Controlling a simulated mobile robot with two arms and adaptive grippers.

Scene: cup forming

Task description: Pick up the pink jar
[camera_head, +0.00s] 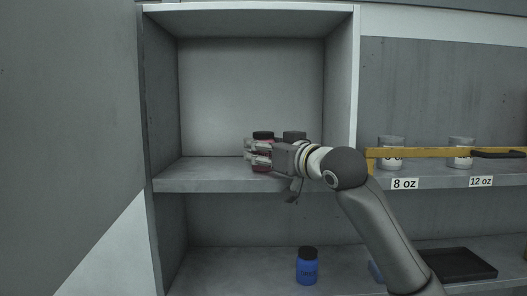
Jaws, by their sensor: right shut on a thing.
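The pink jar (263,165) with a dark lid is on the upper shelf of the grey cabinet, near its front edge. My right gripper (258,153) is shut on the jar, with its fingers across the jar's side. The fingers hide much of the jar's body. I cannot tell whether the jar's base touches the shelf. My left gripper does not show.
A blue jar (307,268) with a dark lid stands on the lower shelf. A black tray (480,263) lies at the lower right. Two cups stand behind a yellow bar (415,153), above labels 8 oz and 12 oz. The upper shelf (195,172) is clear left of the gripper.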

